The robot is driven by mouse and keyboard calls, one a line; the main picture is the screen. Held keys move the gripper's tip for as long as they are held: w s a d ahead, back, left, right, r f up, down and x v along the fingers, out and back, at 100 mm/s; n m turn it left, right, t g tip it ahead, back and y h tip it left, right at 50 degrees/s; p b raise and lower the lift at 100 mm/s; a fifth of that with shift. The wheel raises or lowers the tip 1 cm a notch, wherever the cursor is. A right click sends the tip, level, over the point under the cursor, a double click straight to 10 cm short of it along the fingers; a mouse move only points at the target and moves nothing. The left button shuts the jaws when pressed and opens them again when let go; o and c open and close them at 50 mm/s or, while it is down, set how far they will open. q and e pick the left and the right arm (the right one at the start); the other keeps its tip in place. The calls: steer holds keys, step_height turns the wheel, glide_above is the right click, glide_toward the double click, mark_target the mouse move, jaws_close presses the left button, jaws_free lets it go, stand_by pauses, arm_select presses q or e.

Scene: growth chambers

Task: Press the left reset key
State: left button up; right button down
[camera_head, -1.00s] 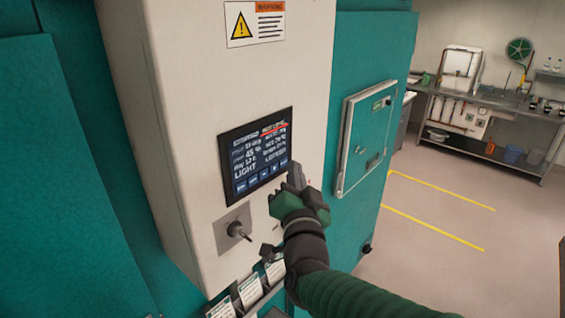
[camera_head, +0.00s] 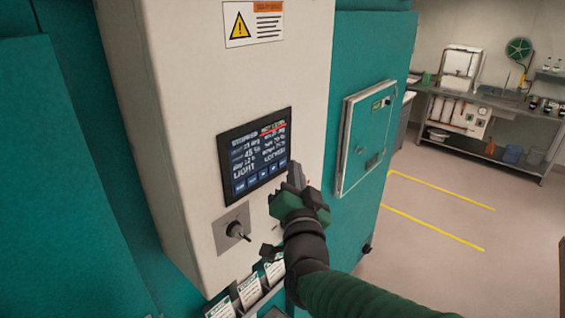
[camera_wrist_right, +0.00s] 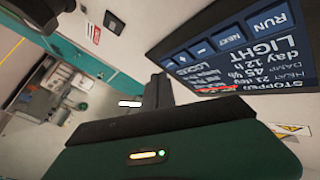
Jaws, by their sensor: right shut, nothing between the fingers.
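The white control box has a dark touch screen (camera_head: 254,152) with a row of blue keys along its bottom edge. In the right wrist view the screen (camera_wrist_right: 220,60) appears turned, with keys reading RUN (camera_wrist_right: 267,24) and NEXT (camera_wrist_right: 229,38) and smaller keys beside them. I cannot make out a key marked reset. My right gripper (camera_head: 296,176) is shut and empty at the screen's lower right corner. Its fingers also show in the right wrist view (camera_wrist_right: 158,90). I cannot tell whether they touch the panel. My left gripper is not in view.
A metal plate with a rotary switch (camera_head: 236,231) sits below the screen. Paper cards (camera_head: 249,290) stand in holders under the box. A teal hatch (camera_head: 366,137) is to the right. Open floor (camera_head: 440,205) with yellow lines leads to a bench (camera_head: 480,150).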

steer(key=shift+a, duration=0.1)
steer(key=shift+w+a+r, duration=0.1)
steer(key=shift+w+a, duration=0.05)
steer(key=shift+a, duration=0.05)
steer(key=shift+w+a, duration=0.2)
steer(key=shift+a, duration=0.05)
stand_by(0.6)
stand_by(0.4)
steer(key=shift+s+d+b, duration=0.45)
steer(key=shift+d+b, duration=0.15)
steer(key=shift+b, duration=0.05)
